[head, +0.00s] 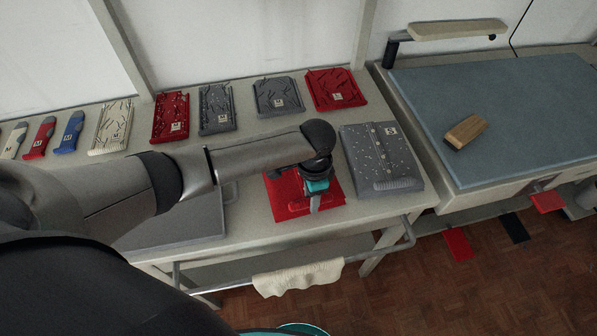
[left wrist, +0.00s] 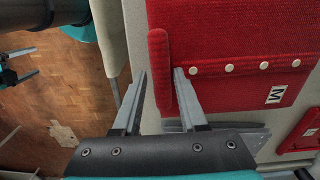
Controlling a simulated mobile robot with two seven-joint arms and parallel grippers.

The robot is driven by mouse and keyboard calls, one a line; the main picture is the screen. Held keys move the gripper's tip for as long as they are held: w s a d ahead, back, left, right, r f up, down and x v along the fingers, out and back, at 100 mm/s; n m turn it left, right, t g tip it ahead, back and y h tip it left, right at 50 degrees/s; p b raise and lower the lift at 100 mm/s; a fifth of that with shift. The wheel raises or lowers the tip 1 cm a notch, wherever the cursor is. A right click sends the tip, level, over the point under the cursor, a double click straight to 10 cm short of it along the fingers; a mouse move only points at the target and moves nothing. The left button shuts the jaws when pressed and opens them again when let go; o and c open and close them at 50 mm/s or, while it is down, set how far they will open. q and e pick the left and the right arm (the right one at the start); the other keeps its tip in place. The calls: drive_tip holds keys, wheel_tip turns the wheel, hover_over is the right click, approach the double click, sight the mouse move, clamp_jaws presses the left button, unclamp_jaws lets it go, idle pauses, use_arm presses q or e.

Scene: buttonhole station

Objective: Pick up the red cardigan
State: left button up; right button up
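The folded red cardigan (head: 334,187) lies near the table's front edge in the head view, partly hidden by my left arm. In the left wrist view the cardigan (left wrist: 225,38) shows a row of pale buttons, a white M label and a thick ribbed band along its edge. My left gripper (head: 314,203) is over the cardigan's front part, pointing down. In the left wrist view its fingers (left wrist: 160,74) are apart, one on each side of the ribbed band, with narrow gaps. What appears to be my right gripper (left wrist: 20,64) is over the floor, fingers apart and empty.
A grey folded cardigan (head: 382,158) lies right of the red one. A red folded piece (head: 335,88) and several other folded pieces line the back. A rail (head: 403,236) with a cream cloth (head: 298,279) runs along the front. A blue-topped table (head: 500,105) holds a wooden block (head: 465,131).

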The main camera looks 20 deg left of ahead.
use_arm(q)
clamp_jaws()
idle(1.0)
